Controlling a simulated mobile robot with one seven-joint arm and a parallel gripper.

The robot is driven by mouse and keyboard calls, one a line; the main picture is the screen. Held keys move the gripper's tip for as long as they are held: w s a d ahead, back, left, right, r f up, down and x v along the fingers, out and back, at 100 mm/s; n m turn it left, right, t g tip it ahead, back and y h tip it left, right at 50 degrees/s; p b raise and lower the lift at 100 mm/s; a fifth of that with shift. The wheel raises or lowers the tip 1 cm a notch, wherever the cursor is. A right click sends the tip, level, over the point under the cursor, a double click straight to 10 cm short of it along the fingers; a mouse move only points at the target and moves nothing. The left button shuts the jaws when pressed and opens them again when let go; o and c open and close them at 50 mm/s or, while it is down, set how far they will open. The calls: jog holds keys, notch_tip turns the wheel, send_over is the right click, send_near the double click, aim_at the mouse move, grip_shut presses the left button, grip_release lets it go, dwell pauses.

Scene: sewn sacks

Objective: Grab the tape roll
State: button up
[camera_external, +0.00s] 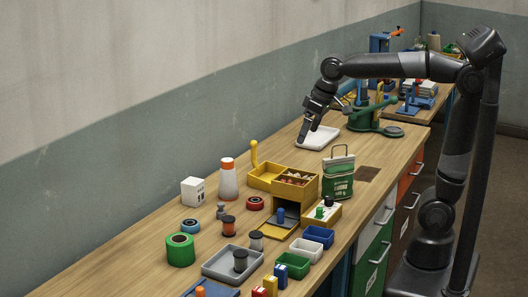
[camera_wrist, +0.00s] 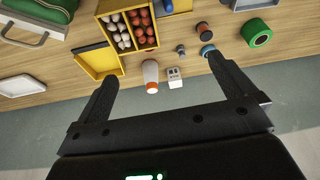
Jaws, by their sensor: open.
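A green tape roll (camera_external: 181,250) stands on the wooden bench near the front left in the external view. It also shows at the upper right of the wrist view (camera_wrist: 256,33), beyond the right finger. My gripper (camera_external: 306,137) points down over the far part of the bench, by a white tray (camera_external: 326,139), well away from the green roll. In the wrist view its fingers (camera_wrist: 164,70) are spread with nothing between them.
A white-and-orange bottle (camera_external: 228,180), a white box (camera_external: 193,191) and yellow bins (camera_external: 296,184) stand between my gripper and the green roll. A green bag (camera_external: 338,177) stands near the front edge. A grey tray (camera_external: 218,265) lies beside the roll. The wall (camera_external: 120,205) runs behind.

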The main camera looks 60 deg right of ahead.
jog(key=w+a+g, duration=0.1)
jog(key=w+a, duration=0.8)
jog(key=w, duration=0.1)
jog(key=n+g, duration=0.2)
jog(key=g, duration=0.1)
send_over(180, 239)
jog(key=shift+h, duration=0.4)
jog(key=f, duration=1.6)
jog(key=shift+s+d+f, duration=0.3)
jog(key=shift+s+d, duration=0.05)
jog(key=shift+a+f, duration=0.2)
jog(key=shift+f, duration=0.05)
notch_tip(180, 239, down, 5)
jog(key=shift+f, duration=0.2)
jog(key=shift+w+a+f, duration=0.1)
jog(key=shift+w+f, duration=0.1)
jog(key=shift+f, duration=1.15)
jog(key=shift+w+f, duration=0.2)
jog(key=shift+f, duration=1.15)
jog(key=shift+c, duration=0.2)
